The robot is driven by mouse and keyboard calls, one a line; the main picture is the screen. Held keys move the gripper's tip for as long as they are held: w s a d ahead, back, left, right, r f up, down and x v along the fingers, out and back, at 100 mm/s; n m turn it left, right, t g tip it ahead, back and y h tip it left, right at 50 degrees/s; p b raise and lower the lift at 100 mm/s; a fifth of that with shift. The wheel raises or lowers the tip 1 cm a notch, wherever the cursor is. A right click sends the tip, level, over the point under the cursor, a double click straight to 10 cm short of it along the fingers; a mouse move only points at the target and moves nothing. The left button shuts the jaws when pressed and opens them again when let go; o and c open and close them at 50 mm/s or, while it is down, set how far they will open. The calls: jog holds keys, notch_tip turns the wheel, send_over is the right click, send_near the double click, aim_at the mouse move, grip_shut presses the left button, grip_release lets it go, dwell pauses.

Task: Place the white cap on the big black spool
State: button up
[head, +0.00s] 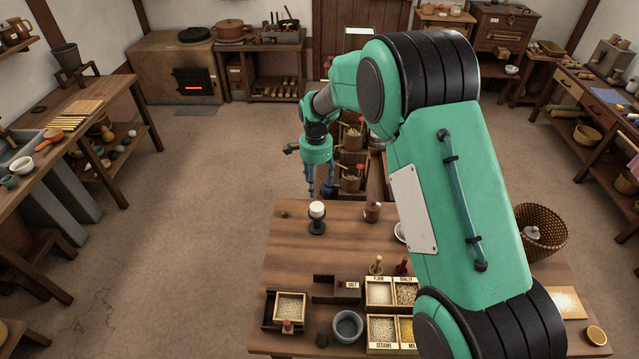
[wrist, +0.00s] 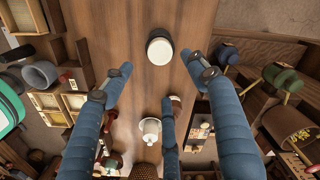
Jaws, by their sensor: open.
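The white cap (head: 316,208) sits on top of the big black spool (head: 317,228), which stands upright near the far left part of the table. The cap looks level. In the wrist view the cap (wrist: 160,51) shows from above, with the spool's dark edge (wrist: 160,36) around it. My gripper (head: 319,190) is open and empty, with its blue fingers pointing down behind the spool and clear of the cap. In the wrist view my gripper (wrist: 155,66) has its fingers spread apart, with nothing between them.
A brown lidded jar (head: 372,211) stands right of the spool. Grain boxes (head: 379,292), a grey bowl (head: 347,326) and a dark tray (head: 285,322) fill the near part.

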jog(key=s+d+r+n+t, duration=0.1)
jog(key=s+d+r, duration=0.45)
jog(key=r, duration=0.35)
jog(key=s+d+r+n+t, duration=0.1)
jog(key=s+d+r+n, duration=0.1)
jog(key=s+d+r, duration=0.55)
jog(key=s+d+r+n+t, duration=0.1)
jog(key=s+d+r, duration=0.25)
jog(key=r, duration=0.65)
jog(key=s+d+r+n+t, duration=0.1)
jog(key=s+d, duration=0.2)
jog(key=s, duration=0.6)
jog(key=s+d+r+n, duration=0.2)
jog(key=s+d, duration=0.1)
jog(key=s, duration=0.6)
jog(key=s+d+r+n+t, duration=0.1)
jog(key=s+d, duration=0.2)
jog(key=s, duration=0.7)
jog(key=shift+d+r+n+t, duration=0.25)
jog(key=shift+d+n+t, duration=0.05)
jog(key=shift+n, duration=0.1)
jog(key=shift+s, duration=0.1)
